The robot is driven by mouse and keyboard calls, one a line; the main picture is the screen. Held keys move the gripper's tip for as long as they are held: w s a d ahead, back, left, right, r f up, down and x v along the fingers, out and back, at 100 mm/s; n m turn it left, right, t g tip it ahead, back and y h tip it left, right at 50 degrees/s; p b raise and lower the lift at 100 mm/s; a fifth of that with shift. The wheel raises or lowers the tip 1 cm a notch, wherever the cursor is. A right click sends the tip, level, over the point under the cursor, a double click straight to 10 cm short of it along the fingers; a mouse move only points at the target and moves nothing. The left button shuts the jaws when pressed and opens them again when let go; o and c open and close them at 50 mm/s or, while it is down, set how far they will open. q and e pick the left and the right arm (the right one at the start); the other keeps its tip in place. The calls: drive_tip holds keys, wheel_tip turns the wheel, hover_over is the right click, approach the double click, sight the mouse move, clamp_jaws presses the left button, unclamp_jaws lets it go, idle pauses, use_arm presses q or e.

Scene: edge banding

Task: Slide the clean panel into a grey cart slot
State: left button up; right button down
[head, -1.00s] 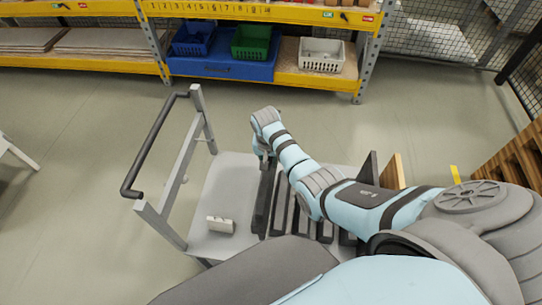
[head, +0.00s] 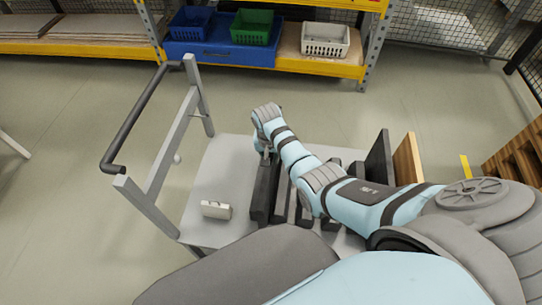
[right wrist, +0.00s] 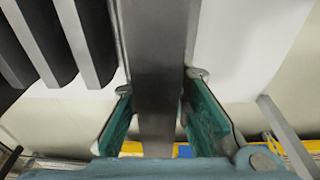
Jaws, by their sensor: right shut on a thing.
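The dark grey panel (head: 262,192) stands on edge over the left part of the grey cart (head: 222,165), seen mostly edge-on in the head view. My right gripper (head: 265,154) is shut on its far end. In the right wrist view the panel (right wrist: 160,50) runs between the two green-padded fingers of the right gripper (right wrist: 158,84). Dark slot bars (right wrist: 85,35) are beside it, to the left in that view; in the head view they are to its right, partly behind my arm. I cannot tell whether the panel's lower edge is in a slot. My left gripper is out of view.
A small pale block (head: 216,210) lies on the cart's bare left side. The cart's black handle (head: 145,110) rises at left. A dark board (head: 379,158) and a wooden board (head: 407,160) stand at right. A shelf with baskets (head: 325,39) is behind, across clear floor.

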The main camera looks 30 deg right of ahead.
drive_tip(key=shift+w+f, duration=0.1)
drive_tip(key=shift+f, duration=0.25)
drive_tip(key=c, duration=1.5)
unclamp_jaws()
drive_tip(key=shift+o, duration=0.3)
drive_tip(key=shift+s, duration=0.2)
drive_tip(key=r, duration=0.4)
drive_tip(key=a+r, duration=0.1)
drive_tip(key=r, duration=0.3)
drive_tip(key=s+r, duration=0.1)
drive_tip(key=r, duration=0.3)
drive_tip(key=shift+a, duration=0.15)
